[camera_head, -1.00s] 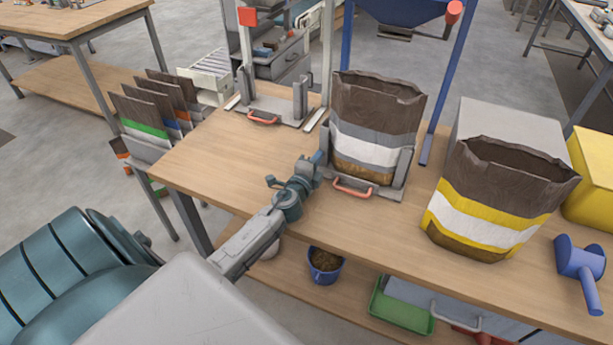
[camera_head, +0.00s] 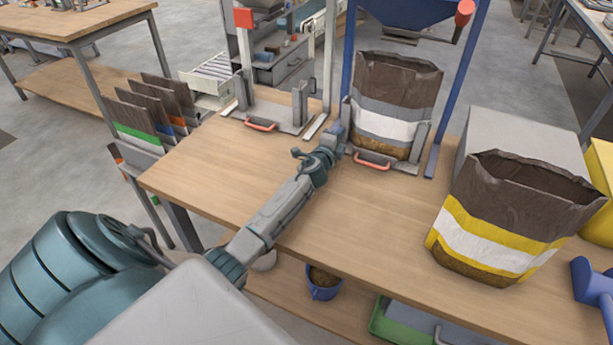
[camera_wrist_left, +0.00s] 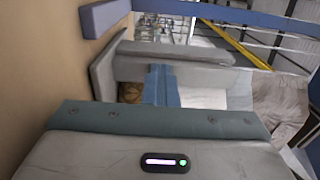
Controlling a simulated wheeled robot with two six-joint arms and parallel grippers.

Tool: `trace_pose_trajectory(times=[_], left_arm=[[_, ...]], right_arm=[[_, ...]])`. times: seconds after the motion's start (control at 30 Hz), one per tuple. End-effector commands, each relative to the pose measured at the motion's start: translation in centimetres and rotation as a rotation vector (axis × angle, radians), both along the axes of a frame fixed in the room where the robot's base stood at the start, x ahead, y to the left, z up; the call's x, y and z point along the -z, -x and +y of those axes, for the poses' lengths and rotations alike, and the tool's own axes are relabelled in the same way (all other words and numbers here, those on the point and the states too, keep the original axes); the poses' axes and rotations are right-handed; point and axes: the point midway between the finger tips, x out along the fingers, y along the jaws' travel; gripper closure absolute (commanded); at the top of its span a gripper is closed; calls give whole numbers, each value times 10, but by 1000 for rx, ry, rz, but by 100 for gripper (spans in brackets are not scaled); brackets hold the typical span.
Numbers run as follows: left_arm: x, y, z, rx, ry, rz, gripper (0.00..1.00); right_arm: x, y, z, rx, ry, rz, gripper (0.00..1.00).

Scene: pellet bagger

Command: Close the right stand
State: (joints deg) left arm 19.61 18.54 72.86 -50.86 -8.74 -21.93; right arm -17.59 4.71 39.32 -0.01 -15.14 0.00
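The right stand is a grey slide with two uprights and a red handle (camera_head: 371,164); its right upright (camera_head: 419,142) stands beside the bag. A brown bag with a white band (camera_head: 384,125) is upright in it, below the blue hopper (camera_head: 408,10). My left gripper (camera_head: 336,132) is at the stand's front left, by its left upright. In the left wrist view its blue fingers (camera_wrist_left: 161,86) look together, against or very near a grey stand part (camera_wrist_left: 160,62); exact contact is hidden. My right gripper is not in view.
The left stand, with a red handle (camera_head: 261,125), is empty. An open bag with a yellow band (camera_head: 490,240) stands at the table's right, before a grey box (camera_head: 525,135). A blue scoop (camera_head: 592,290) lies at the right edge. The wooden tabletop (camera_head: 215,160) is clear front left.

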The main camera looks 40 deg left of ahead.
Motion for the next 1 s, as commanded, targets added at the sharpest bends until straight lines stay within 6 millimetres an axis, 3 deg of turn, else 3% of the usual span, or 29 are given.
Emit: trace_pose_trajectory(times=[0.33, 1.0], left_arm=[[1, -11, 3, 0, 1, 1, 100], [-5, -11, 6, 1, -1, -6, 100]], right_arm=[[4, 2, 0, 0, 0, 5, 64], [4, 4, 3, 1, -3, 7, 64]])
